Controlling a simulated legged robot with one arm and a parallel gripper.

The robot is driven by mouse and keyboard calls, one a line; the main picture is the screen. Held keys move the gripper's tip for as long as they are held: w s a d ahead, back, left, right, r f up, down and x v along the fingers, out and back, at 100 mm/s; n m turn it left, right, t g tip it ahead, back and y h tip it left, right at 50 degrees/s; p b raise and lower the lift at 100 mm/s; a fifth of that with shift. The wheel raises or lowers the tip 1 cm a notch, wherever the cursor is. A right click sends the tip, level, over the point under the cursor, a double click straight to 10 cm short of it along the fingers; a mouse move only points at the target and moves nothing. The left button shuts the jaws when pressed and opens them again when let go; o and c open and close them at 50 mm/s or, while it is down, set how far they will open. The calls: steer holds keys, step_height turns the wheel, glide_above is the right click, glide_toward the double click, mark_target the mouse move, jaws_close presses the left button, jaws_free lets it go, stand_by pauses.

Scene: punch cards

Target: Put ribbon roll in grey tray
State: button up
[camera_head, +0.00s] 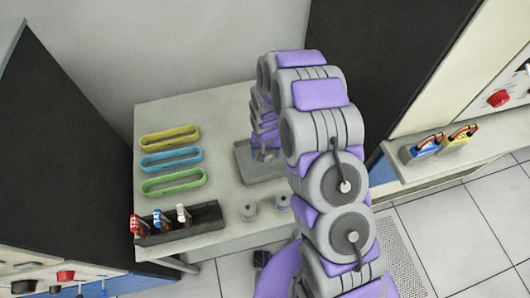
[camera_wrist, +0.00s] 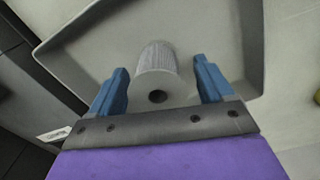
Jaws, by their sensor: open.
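A grey tray (camera_head: 243,158) lies on the table, partly hidden by my arm; its rim also shows in the wrist view (camera_wrist: 58,40). My gripper (camera_head: 265,150) is over the tray. In the wrist view its blue fingers (camera_wrist: 160,72) are spread apart. A pale grey ribbon roll (camera_wrist: 158,68) with a dark end hole is between the fingers, inside the tray's outline. Gaps show on both sides, so the fingers do not appear to grip it. I cannot tell whether it rests on the tray floor. Two similar grey rolls (camera_head: 249,210) (camera_head: 282,202) stand on the table in front of the tray.
Yellow (camera_head: 169,138), blue (camera_head: 172,160) and green (camera_head: 174,183) oblong holders lie at the table's left. A dark rack (camera_head: 205,217) with red, blue and white-topped items is at the front left. A side shelf (camera_head: 440,160) at right holds two small items.

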steer(key=s+d+r+p, duration=0.1)
steer(key=s+d+r, duration=0.1)
steer(key=r, duration=0.8)
steer(key=s+d+r+p, duration=0.1)
steer(key=s+d+r, duration=0.15)
steer(key=r, duration=0.85)
steer(key=s+d+r, duration=0.3)
steer(key=s+r, duration=0.2)
steer(key=s, duration=0.4)
steer(key=s+d+r+g, duration=0.1)
steer(key=s+d+r, duration=0.3)
steer(key=s, duration=0.6)
steer(key=s+d+r, duration=0.3)
steer(key=s+r, duration=0.3)
steer(key=s, duration=0.3)
steer(key=shift+s+d+g, duration=0.15)
steer(key=shift+s+g, duration=0.2)
steer(key=shift+g, duration=0.05)
steer(key=shift+f, duration=0.1)
